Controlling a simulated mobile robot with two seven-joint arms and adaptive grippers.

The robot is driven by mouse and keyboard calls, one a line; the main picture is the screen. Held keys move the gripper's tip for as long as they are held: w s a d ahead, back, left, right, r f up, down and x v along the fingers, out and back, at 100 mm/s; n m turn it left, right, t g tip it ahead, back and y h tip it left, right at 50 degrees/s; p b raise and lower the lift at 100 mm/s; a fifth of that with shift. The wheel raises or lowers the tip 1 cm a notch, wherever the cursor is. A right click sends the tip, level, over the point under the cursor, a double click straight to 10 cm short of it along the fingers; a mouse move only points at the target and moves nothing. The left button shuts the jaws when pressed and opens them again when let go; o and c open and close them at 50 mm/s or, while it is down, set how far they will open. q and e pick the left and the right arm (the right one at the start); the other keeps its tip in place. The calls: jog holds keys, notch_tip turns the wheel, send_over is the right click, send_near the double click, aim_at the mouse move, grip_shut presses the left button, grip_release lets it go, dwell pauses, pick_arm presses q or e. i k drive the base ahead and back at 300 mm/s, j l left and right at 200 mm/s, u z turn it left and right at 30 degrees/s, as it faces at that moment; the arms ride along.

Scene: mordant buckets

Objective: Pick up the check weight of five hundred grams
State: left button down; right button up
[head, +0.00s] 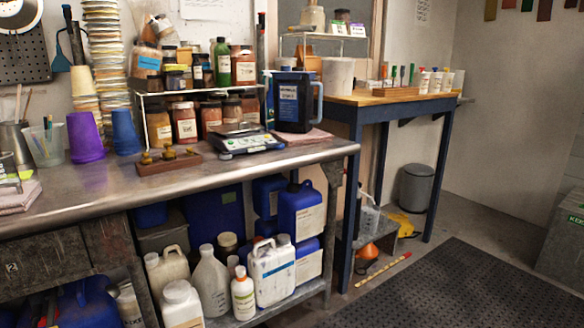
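A wooden block (172,166) lies on the steel bench (85,189), in front of the shelf rack. A few small brass weights (168,153) stand in it, with knobs on top. They are too small to read, so I cannot tell which one is the five hundred gram weight. A balance (248,143) with a flat pan stands just right of the block. Neither of my grippers shows in the head view.
A dark jug (294,102) stands behind the balance. Purple (85,137) and blue cups (125,132) stand left of the block. Jars crowd the wire rack (150,128) behind. The bench front is mostly clear. A black mat (470,290) covers the floor at right.

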aim_at(169, 155)
jog(key=i+j, duration=0.2)
jog(key=i, duration=0.4)
jog(key=i+j+u, duration=0.15)
jog(key=i, duration=0.4)
